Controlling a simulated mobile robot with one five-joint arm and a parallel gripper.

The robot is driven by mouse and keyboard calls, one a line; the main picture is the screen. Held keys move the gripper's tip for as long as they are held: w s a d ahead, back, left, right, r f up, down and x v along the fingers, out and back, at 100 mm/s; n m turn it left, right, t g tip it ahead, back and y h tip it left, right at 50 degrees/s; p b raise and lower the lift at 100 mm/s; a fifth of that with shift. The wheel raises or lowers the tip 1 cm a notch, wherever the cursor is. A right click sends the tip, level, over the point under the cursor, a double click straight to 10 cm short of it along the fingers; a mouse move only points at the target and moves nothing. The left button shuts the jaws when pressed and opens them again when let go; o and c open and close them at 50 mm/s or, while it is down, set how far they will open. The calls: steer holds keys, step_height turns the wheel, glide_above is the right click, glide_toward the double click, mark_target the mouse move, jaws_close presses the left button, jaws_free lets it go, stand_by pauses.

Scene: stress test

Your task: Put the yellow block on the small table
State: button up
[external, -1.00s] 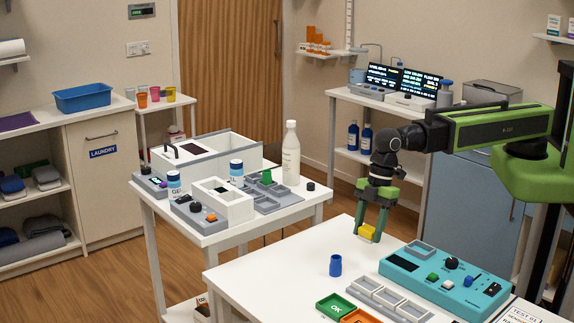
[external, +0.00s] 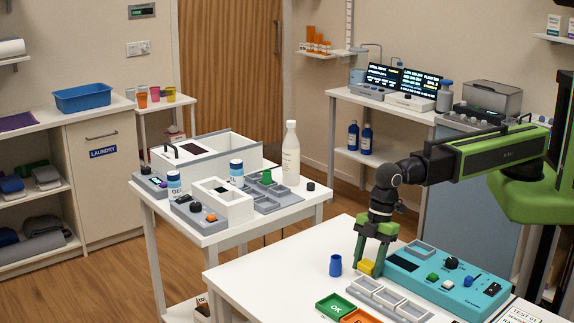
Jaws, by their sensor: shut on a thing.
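The yellow block (external: 366,267) is low at the white front table (external: 300,249), between the blue cylinder and the teal device. My gripper (external: 366,263) has its green fingers pointing down and is shut on the block. I cannot tell whether the block touches the tabletop. A second white table (external: 255,224) stands to the left with boxes and a bottle on it. A narrow white stand (external: 168,104) with coloured cups is farther back. I cannot tell which of these is the small table.
The blue cylinder (external: 335,265) stands just left of my gripper. The teal device (external: 446,279) is close on the right, and a grey divided tray (external: 388,298) lies in front. Green (external: 335,305) and orange (external: 362,316) trays are at the front edge. The tabletop behind the cylinder is clear.

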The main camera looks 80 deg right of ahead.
steer(key=shift+f, duration=0.15)
steer(key=o, duration=1.3)
steer(key=shift+o, duration=0.2)
steer(key=p+v, duration=1.1)
steer(key=v, duration=0.1)
steer(key=shift+r+p, duration=0.3)
steer(key=shift+p, duration=0.05)
steer(key=shift+a+f, duration=0.1)
